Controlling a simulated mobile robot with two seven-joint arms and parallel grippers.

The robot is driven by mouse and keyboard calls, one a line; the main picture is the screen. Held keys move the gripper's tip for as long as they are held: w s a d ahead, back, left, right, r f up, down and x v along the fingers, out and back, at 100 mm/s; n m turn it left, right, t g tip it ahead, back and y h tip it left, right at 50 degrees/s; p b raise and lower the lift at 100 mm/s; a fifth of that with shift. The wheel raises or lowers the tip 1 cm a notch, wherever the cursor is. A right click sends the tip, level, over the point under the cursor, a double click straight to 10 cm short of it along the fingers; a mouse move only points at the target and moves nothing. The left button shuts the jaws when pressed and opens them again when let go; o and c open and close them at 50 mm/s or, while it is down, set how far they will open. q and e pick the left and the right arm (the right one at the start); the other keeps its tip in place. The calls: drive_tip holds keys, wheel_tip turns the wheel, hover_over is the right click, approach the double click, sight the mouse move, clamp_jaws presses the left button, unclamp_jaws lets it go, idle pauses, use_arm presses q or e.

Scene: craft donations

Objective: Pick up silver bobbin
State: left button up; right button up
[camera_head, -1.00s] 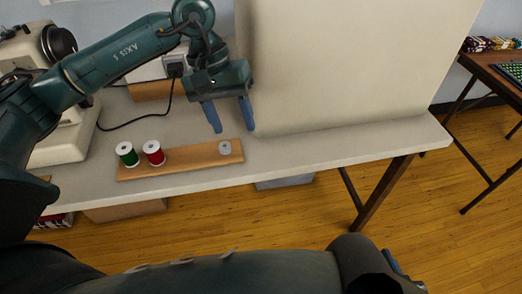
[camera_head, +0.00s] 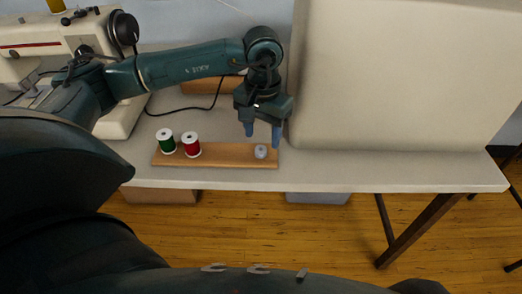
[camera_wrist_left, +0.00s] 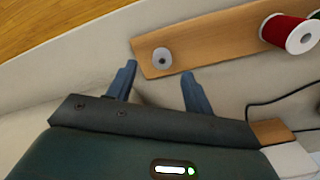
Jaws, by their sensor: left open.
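The silver bobbin (camera_head: 261,152) is a small grey spool on the right end of a wooden board (camera_head: 225,159) on the table. My left gripper (camera_head: 262,142) is open, with its two blue fingers pointing down just behind and above the bobbin. In the left wrist view the bobbin (camera_wrist_left: 162,57) lies beyond the fingertips of the left gripper (camera_wrist_left: 158,68), between their lines and not held. A green spool (camera_head: 165,142) and a red spool (camera_head: 191,145) stand on the board's left part. My right gripper does not show.
A sewing machine (camera_head: 60,40) stands at the left of the table. A large cream upright panel (camera_head: 400,75) fills the right side, close to my gripper. A black cord (camera_head: 195,108) lies behind the board. The table's front edge (camera_head: 330,186) is near the board.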

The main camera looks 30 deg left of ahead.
sight(261, 145)
use_arm(q)
wheel_tip(261, 145, down, 4)
drive_tip(key=shift+s+a+f, duration=0.1)
drive_tip(key=shift+c, duration=0.4)
drive_tip(key=c, duration=1)
